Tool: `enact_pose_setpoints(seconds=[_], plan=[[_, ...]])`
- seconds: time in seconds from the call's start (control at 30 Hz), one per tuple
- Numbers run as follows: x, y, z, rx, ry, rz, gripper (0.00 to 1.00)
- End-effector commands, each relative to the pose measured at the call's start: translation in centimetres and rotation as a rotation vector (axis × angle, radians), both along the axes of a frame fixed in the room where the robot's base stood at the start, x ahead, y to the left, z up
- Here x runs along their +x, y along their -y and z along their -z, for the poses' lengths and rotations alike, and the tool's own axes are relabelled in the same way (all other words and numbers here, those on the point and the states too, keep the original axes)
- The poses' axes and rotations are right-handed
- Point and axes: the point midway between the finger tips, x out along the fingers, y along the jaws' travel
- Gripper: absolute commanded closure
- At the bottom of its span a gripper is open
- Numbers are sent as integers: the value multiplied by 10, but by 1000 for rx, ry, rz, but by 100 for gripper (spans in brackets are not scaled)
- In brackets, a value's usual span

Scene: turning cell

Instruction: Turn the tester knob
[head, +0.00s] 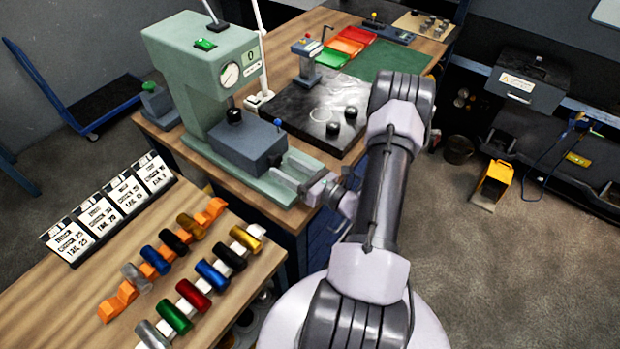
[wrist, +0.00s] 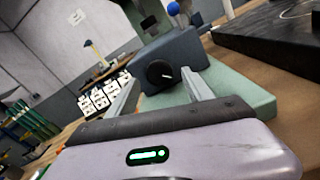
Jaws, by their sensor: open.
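The tester is a grey-green press-like machine (head: 200,65) with a round dial gauge (head: 229,75) and a dark blue-grey box (head: 245,147) on its base. In the wrist view the box (wrist: 190,55) carries a round black knob (wrist: 159,73) on the face towards me. Its white pointer mark points right. That knob face is not clear in the head view. My gripper (head: 288,174) is open in front of the box. In the wrist view the fingers of my gripper (wrist: 162,88) stand left and right of the knob, apart from it, with nothing between them.
A black plate (head: 300,112) with small round parts lies right of the tester. A blue-topped lever (head: 278,124) rises from the box. A wooden table (head: 70,290) at front left holds coloured cylinders on racks and label cards (head: 110,208). The floor at right is mostly clear.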

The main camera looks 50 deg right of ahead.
Motion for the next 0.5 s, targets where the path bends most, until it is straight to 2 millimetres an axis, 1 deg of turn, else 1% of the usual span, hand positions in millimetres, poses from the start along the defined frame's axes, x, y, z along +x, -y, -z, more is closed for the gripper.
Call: enact_pose_setpoints(seconds=[0.3,0.4,0.5], plan=[[-100,10,-2,1,1,10,40],[-126,11,-1,0,1,8,40],[-143,12,-1,1,1,4,40]])
